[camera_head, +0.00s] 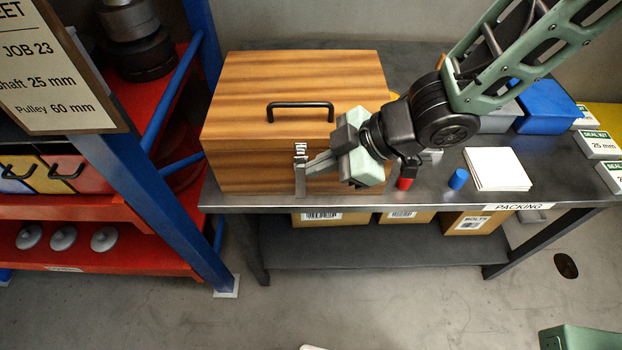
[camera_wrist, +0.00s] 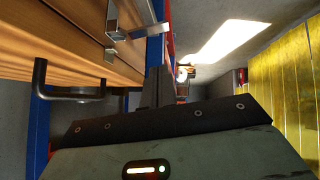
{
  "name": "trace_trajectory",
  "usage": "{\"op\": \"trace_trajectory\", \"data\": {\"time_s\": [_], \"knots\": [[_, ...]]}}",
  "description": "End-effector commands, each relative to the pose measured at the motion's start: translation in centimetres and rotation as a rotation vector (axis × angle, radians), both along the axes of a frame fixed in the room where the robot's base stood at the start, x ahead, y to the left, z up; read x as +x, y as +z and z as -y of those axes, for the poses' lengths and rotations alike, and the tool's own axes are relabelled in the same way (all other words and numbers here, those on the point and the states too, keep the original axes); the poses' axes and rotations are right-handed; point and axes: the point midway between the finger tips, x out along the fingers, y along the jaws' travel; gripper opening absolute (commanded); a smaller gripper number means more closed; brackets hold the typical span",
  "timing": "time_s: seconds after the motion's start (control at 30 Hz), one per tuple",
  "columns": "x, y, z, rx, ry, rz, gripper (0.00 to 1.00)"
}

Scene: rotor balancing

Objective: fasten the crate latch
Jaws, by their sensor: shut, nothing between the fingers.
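The wooden crate (camera_head: 240,115) stands on the packing bench with its lid down and a black handle (camera_head: 300,104) on top. The metal latch (camera_head: 300,151) is at the front of the crate, near the lid seam. It also shows in the wrist view as bright metal parts (camera_wrist: 135,33) on the wood. My gripper (camera_head: 308,167) is at the crate's front, right beside the latch, its fingers shut and empty. The fingers (camera_wrist: 156,88) also show in the wrist view, apart from the handle. Whether they touch the latch, and whether the latch is fastened, I cannot tell.
On the bench (camera_head: 430,190), right of the crate, are a red cylinder (camera_head: 404,184), a blue cylinder (camera_head: 458,179), white sheets (camera_head: 497,168) and a blue bin (camera_head: 546,106). A red shelf (camera_head: 150,235) with blue posts stands close on the left.

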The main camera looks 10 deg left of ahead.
Motion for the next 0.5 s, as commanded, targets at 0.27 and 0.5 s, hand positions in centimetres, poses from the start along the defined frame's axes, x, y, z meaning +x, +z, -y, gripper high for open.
{"op": "trace_trajectory", "data": {"time_s": [0.27,0.5], "knots": [[0.3,-4.0,-1.7,-0.003,0.0,-0.002,0.0],[0.6,-5.4,-1.8,0.0,-0.001,-0.001,0.0]]}}
